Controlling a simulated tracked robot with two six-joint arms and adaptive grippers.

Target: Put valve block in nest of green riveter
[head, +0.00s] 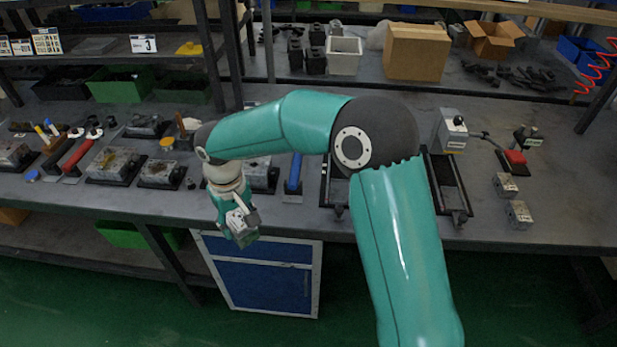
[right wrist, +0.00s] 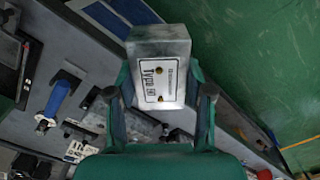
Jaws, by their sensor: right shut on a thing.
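My right gripper (head: 240,226) is shut on a grey metal valve block (right wrist: 159,70). In the right wrist view the block sits between the two fingers, with a white label printed "Type" facing the camera. In the head view the held block (head: 241,216) is over the front edge of the bench, above the blue cabinet. A small device with a green upper part and a red piece (head: 516,157) stands at the right of the bench, far from the gripper. I cannot tell for sure that it is the green riveter. My left gripper is not in view.
Two loose metal blocks (head: 518,214) lie at the right front of the bench (head: 560,215). A grey-white machine (head: 451,131) stands behind them. Black rails (head: 449,185), a blue-handled tool (head: 294,173) and block fixtures (head: 113,164) occupy the bench. A shelf post (head: 211,55) rises behind my arm.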

